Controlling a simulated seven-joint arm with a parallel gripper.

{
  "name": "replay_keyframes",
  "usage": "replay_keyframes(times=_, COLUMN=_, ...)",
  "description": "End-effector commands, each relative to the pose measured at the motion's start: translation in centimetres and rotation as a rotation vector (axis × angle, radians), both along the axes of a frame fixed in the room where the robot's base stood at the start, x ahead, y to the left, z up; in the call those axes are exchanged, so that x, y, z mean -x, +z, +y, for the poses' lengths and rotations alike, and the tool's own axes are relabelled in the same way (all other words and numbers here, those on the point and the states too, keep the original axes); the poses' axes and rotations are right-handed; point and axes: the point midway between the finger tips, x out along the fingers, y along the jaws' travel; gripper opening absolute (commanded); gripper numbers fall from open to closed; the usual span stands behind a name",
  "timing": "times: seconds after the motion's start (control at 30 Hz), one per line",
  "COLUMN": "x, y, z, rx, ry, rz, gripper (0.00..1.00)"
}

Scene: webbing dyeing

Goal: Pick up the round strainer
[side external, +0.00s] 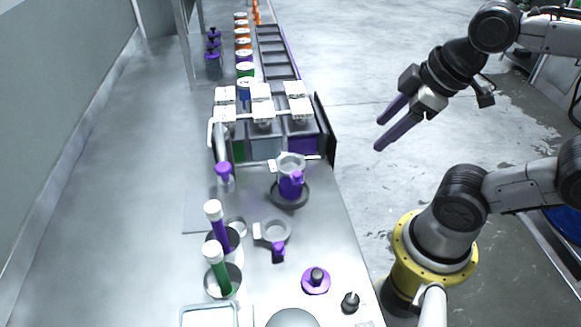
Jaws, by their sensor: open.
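A grey ring-shaped piece (275,231) with a small side tab lies on the steel bench, with a small dark purple grip at its front. A similar grey ring (291,162) sits farther back, with a purple piece (291,185) at its front, over a dark round dish (288,201). Either ring could be the round strainer; I cannot tell which from this view. My gripper (379,134) is open and empty. Its two purple fingers point left, raised in the air to the right of the bench, clear of both rings.
Grey cups (222,285) with purple and green white-capped tubes stand front left. A purple disc with a knob (316,281) and a small black knob (350,302) sit at the front. Vats with white-topped fittings (265,147) block the middle. The bench's left side is clear.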

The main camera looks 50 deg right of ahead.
Motion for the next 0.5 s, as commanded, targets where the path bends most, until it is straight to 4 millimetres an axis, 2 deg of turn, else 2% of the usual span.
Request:
replay_keyframes(times=0.27, x=-1.9, y=2.6, z=0.6, rx=0.266, ry=0.611, rz=0.073, gripper=0.62)
replay_keyframes(times=0.5, x=-5.1, y=4.2, z=2.1, rx=0.443, ry=1.211, rz=0.152, gripper=0.62)
